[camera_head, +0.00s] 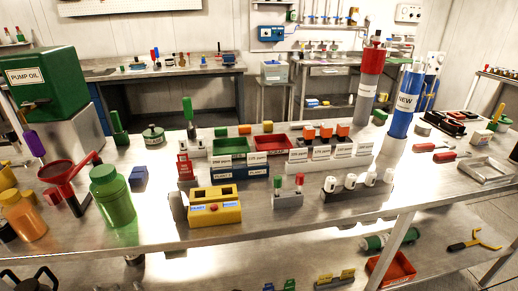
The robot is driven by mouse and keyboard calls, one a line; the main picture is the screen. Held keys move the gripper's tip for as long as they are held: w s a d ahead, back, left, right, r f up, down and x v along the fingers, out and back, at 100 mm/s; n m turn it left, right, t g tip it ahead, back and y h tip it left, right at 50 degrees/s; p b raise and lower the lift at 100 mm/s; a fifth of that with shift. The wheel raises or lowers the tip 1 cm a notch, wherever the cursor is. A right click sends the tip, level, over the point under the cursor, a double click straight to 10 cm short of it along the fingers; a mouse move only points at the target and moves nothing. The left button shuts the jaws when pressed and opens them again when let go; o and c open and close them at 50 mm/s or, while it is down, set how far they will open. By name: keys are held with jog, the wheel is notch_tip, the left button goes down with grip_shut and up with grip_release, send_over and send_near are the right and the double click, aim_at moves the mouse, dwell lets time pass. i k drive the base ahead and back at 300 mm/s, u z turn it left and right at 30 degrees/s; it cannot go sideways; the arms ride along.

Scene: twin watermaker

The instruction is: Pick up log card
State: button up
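I cannot single out the log card for sure; the print on most cards is too small to read. Several small white cards with print stand in a row at the middle of the steel bench (345,207), among them one card (298,155) and one at the row's right end (365,148). Two more white labels, one on the green tray (231,145) side and one beside it (257,158), stand left of them. A red tagged block (185,168) is at the row's left end. My gripper is not in view.
A yellow box (214,208) and a grey rack of white-capped pieces (357,188) stand in front of the cards. A green jar (112,196) and red funnel (62,173) are left. A blue "NEW" cylinder (407,100) and grey cylinder (369,85) rise behind right. The front right bench strip is clear.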

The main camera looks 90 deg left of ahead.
aim_at(258, 159)
jog(key=u, duration=2.7)
